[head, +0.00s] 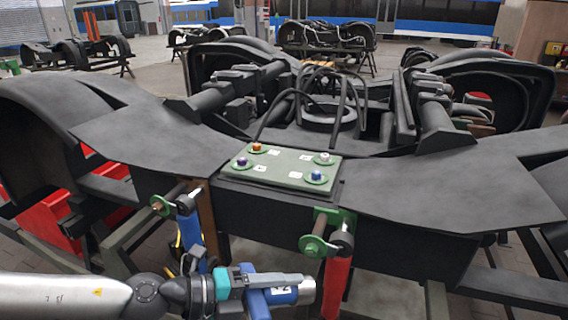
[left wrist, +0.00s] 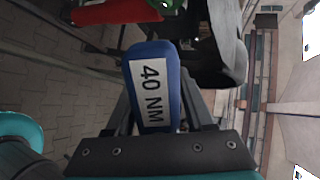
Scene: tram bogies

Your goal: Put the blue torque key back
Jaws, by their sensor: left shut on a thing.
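My left gripper (head: 290,285) is shut on a blue torque key (head: 270,298), low in front of the bogie. In the left wrist view the blue key (left wrist: 155,85) shows a white "40 NM" label between the fingers. It is held clear of the bogie's front; its far end is hard to make out. Another blue-handled tool (head: 192,232) hangs below a peg with a green ring (head: 158,206) on the left. A red-handled tool (head: 336,283) hangs at the green bracket (head: 342,217) on the right. My right gripper is not in view.
The dark bogie frame (head: 400,190) spans the view. A green plate (head: 285,170) on it carries orange, white, purple and blue knobs. A red part (head: 45,225) and stand beams lie at left. Paved floor shows below, with more bogies behind.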

